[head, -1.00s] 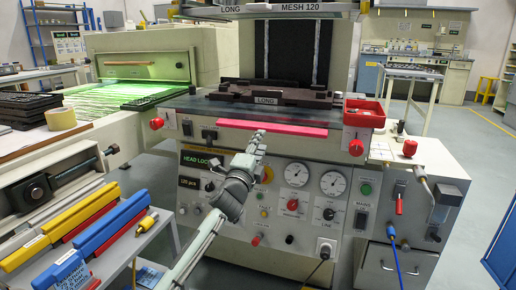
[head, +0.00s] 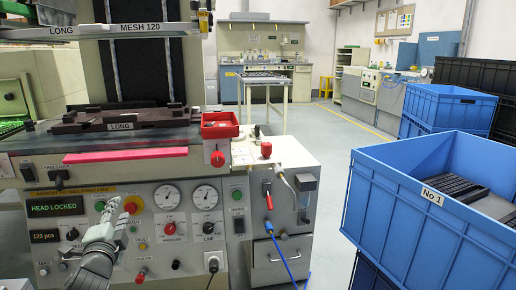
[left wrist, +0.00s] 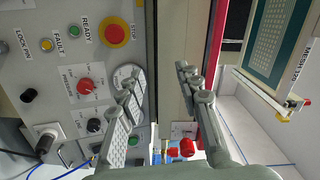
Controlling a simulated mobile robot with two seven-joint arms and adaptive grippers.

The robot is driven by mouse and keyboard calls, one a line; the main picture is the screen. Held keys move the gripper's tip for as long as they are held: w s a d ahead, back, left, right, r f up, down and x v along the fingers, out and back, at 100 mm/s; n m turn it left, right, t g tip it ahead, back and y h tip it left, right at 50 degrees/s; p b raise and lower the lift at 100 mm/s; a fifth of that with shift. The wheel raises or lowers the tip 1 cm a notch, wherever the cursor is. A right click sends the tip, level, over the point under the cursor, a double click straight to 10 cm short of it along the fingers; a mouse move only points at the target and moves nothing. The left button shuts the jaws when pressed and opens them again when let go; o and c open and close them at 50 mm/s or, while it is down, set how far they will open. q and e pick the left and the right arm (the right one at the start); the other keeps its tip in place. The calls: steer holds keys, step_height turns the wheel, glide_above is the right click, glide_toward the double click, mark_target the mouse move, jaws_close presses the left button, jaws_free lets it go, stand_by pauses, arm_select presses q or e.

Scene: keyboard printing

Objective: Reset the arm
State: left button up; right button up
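My left arm comes in at the lower left of the head view, with its gripper (head: 122,220) in front of the printing machine's control panel (head: 90,258). In the left wrist view the two fingers of the left gripper (left wrist: 158,92) are spread wide apart, with nothing between them. The panel with its red stop button (left wrist: 116,32) and gauges lies beside one finger in that view. My right gripper is not in view.
A blue crate (head: 385,206) marked No 1, with dark keyboards inside, stands at the right. More crates (head: 447,106) stand behind it. A red tray (head: 220,130) sits on the machine's edge. Open floor (head: 330,130) lies between machine and crates.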

arm_select(q)
steer(key=s+d+f+n+g+h+p, duration=0.1)
steer(key=s+d+f+n+g, duration=0.25)
steer(key=s+f, duration=0.55)
steer(key=s+d+f+n+g+h+p, duration=0.1)
steer(key=s+d+f+n+g+p, duration=0.15)
steer(key=s+f+g, duration=0.6)
steer(key=s+d+f+n+g, duration=0.1)
steer(key=s+d+f+n, duration=0.1)
steer(key=s+f, duration=0.3)
steer(key=s+d+f+n+h, duration=0.1)
steer(key=s+d+f, duration=0.3)
steer(key=s, duration=0.7)
step_height(320, 180, down, 2)
steer(key=shift+s+f+n+g+h+p, duration=0.1)
steer(key=shift+s+n+g+h+p, duration=0.25)
steer(key=shift+n, duration=0.45)
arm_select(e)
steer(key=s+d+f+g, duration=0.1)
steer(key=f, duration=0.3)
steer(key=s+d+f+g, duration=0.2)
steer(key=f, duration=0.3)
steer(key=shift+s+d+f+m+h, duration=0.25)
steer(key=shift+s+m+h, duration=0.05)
arm_select(q)
steer(key=shift+d, duration=0.1)
